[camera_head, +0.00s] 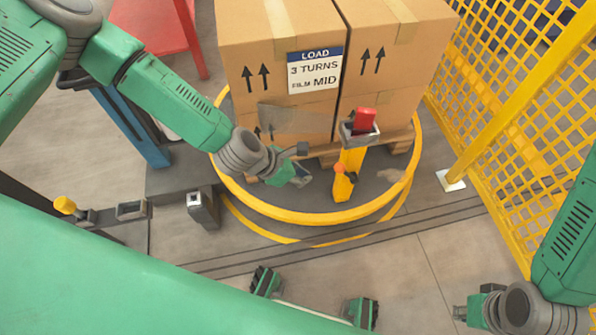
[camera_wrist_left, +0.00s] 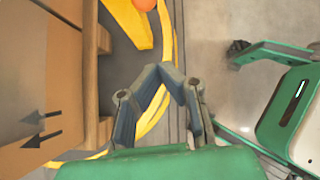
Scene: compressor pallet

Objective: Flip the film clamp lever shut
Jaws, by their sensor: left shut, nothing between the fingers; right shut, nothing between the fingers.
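A yellow post (camera_head: 347,172) stands at the turntable's near side. A grey clamp body (camera_head: 359,136) sits at its top, with a red lever-like piece (camera_head: 364,121) standing up from it. An orange ball (camera_head: 340,168) is lower on the post; it also shows at the top of the left wrist view (camera_wrist_left: 146,4). A translucent film sheet (camera_head: 295,120) lies against the boxes, left of the clamp. My left gripper (camera_head: 301,178) is shut and empty, left of the post and below clamp height in the picture, apart from the red piece. My right gripper (camera_head: 462,312) is shut and empty, far lower right.
Cardboard boxes (camera_head: 279,40) stand on a wooden pallet (camera_head: 400,138) behind the post. A yellow ring (camera_head: 300,217) surrounds the turntable. A yellow mesh fence (camera_head: 530,125) is at the right. A grey post (camera_head: 203,209) stands lower left. The floor at lower centre right is clear.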

